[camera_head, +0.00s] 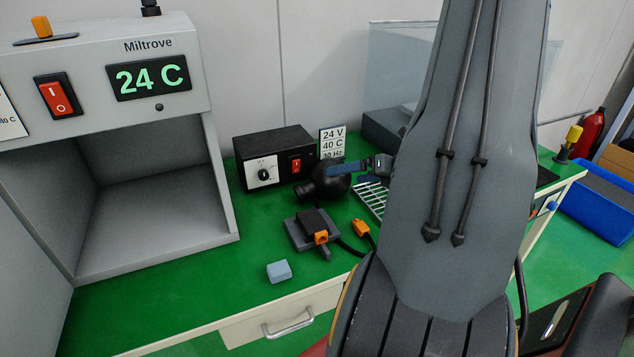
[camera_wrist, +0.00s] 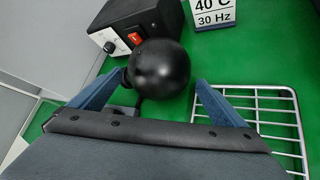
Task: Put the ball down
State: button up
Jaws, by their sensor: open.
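A black ball (camera_wrist: 160,66) is in the wrist view, just beyond and between the tips of my gripper (camera_wrist: 160,80). My blue fingers are spread apart, with a visible gap between the ball and the right finger. In the head view the dark ball (camera_head: 328,184) is near the front of the black control box, with a blue finger of my gripper (camera_head: 345,167) across its upper right. A small dark part shows at the ball's left side. What lies under the ball is mostly hidden.
The black control box (camera_head: 274,150) with a dial and red switch stands behind the ball. A white wire rack (camera_wrist: 270,92) is to the right. A grey block with an orange plug (camera_head: 320,237) and a blue-grey block (camera_head: 279,272) lie in front. The Miltrove cabinet (camera_head: 155,45) stands left.

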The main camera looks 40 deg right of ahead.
aim_at(334, 177)
jog(key=shift+p+x, duration=0.95)
jog(key=shift+x, duration=2.5)
jog(key=shift+r, duration=0.1)
jog(key=c, duration=1)
jog(key=shift+c, duration=1.2)
jog(key=shift+r, duration=0.15)
